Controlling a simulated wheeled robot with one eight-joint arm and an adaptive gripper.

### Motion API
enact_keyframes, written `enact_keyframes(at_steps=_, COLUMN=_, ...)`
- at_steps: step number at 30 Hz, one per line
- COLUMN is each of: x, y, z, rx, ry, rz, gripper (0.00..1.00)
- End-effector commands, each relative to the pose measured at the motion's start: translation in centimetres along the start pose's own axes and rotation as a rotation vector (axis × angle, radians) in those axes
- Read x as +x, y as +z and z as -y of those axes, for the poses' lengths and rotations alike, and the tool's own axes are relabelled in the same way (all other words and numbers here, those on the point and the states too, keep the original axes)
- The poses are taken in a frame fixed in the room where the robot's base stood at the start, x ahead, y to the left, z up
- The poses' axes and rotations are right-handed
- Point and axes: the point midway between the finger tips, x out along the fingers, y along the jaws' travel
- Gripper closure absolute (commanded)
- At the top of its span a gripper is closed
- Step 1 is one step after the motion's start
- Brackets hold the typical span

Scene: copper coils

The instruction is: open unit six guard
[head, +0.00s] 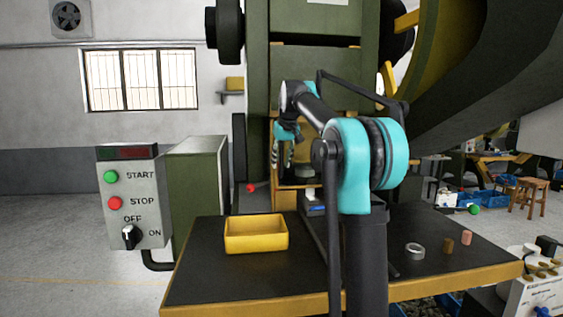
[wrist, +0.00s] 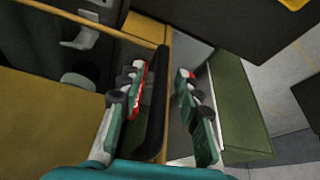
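The guard (head: 298,186) is a yellow frame across the front of the green press, largely hidden behind my arm in the head view. In the wrist view its thin yellow rail (wrist: 98,27) runs from upper left to a dark upright bar (wrist: 157,105). My gripper (wrist: 163,75) is open, with one green-and-grey finger on each side of that dark bar. Gaps seem to show beside the bar, but I cannot tell whether a finger touches it. In the head view my gripper (head: 282,155) is small and dim at the guard's left side.
A control box (head: 131,197) with START and STOP buttons stands at left, by a green cabinet (head: 200,185). A red-knobbed lever (head: 251,188) is left of the guard. The dark table (head: 210,270) holds a yellow tray (head: 256,247), a metal ring (head: 415,251) and small cylinders (head: 466,238).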

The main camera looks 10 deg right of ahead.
Motion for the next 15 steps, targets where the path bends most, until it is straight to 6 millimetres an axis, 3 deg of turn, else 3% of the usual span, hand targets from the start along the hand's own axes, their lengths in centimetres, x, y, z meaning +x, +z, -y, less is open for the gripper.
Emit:
enact_keyframes(at_steps=1, x=-0.01, y=-0.01, z=0.0, rx=0.0, ry=0.0, rz=0.0, gripper=0.68)
enact_keyframes(at_steps=9, x=-0.02, y=-0.01, z=0.0, rx=0.0, ry=0.0, rz=0.0, gripper=1.0)
enact_keyframes(at_steps=15, x=-0.03, y=-0.01, z=-0.01, rx=0.0, ry=0.0, rz=0.0, gripper=1.0)
